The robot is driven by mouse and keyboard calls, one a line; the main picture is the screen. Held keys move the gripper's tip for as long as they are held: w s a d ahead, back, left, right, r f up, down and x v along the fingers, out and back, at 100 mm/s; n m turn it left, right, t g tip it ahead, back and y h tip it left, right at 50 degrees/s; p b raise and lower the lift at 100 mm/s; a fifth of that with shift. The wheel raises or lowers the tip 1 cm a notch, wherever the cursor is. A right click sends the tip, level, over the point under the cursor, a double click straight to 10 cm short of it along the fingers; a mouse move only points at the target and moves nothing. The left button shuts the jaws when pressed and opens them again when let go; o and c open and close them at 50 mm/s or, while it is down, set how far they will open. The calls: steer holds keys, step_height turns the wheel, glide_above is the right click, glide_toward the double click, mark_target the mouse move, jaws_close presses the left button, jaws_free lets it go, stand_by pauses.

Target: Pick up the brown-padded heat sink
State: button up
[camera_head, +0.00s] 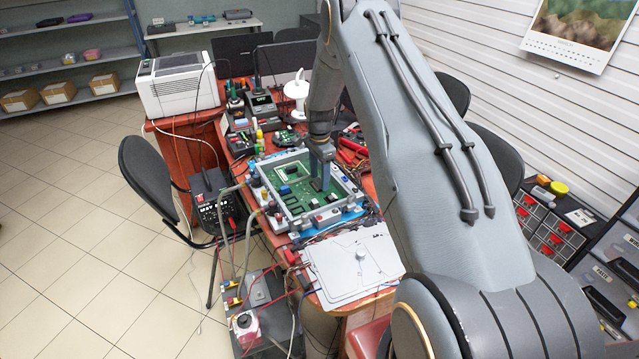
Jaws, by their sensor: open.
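A green circuit board (297,205) lies in a grey frame on the red-brown workbench. My gripper (319,180) points down over the far right part of the board, with its blue-grey fingers apart. A small dark block (316,185) shows at the fingertips. I cannot tell whether it is the brown-padded heat sink, or whether the fingers touch it. No brown pad can be made out at this size. My own arm hides part of the bench to the right.
A white flat panel (352,266) lies in front of the board. Hoses and cables run from the frame's left side to equipment on the floor. Tools and devices crowd the bench behind. A black chair (158,180) stands left; open tiled floor lies beyond it.

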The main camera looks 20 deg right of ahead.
mark_target(319, 180)
steer(key=c, duration=1.1)
steer(key=shift+c, duration=0.3)
steer(key=shift+r, duration=0.1)
step_height(319, 180, up, 10)
steer(key=b, duration=0.3)
steer(key=shift+b, duration=0.3)
